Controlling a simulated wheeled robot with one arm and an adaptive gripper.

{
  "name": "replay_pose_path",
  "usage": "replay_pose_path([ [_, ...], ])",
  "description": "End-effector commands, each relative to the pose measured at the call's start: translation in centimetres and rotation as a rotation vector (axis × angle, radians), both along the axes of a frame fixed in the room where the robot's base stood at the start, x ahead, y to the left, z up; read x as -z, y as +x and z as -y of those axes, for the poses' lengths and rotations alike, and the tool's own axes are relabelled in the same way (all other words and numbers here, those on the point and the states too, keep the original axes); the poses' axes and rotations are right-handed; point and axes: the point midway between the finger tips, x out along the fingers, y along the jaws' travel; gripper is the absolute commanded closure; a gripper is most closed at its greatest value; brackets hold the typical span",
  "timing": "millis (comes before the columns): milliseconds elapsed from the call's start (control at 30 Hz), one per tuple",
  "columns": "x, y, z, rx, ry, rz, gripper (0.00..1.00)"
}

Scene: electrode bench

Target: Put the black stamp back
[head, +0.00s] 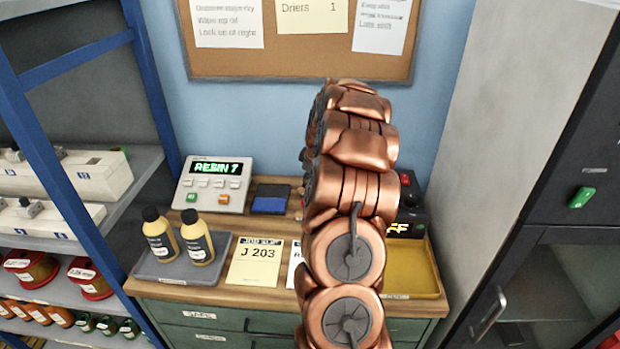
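I cannot make out the black stamp in the head view. My copper-coloured arm stands upright across the middle of the bench and hides part of it. An open ink pad with a blue surface (269,204) and a dark lid lies on the wooden bench top, left of my arm. My gripper is not visible, so I cannot tell whether it holds anything.
A grey tray (222,268) holds two yellow bottles with black caps. A display unit (213,184) reads "RESIN 7". A yellow slip (257,262) reads "J 203". A yellow tray (412,268) and black device (409,217) are partly behind my arm. A blue-framed shelf (60,160) stands left.

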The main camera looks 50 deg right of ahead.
Motion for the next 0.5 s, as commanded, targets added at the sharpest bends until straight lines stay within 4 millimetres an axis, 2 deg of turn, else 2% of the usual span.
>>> replay_pose_path([
  [200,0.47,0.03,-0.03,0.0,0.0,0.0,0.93],
  [233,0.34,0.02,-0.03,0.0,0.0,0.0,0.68],
  [433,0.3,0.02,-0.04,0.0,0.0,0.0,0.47],
  [500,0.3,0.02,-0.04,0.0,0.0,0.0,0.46],
])
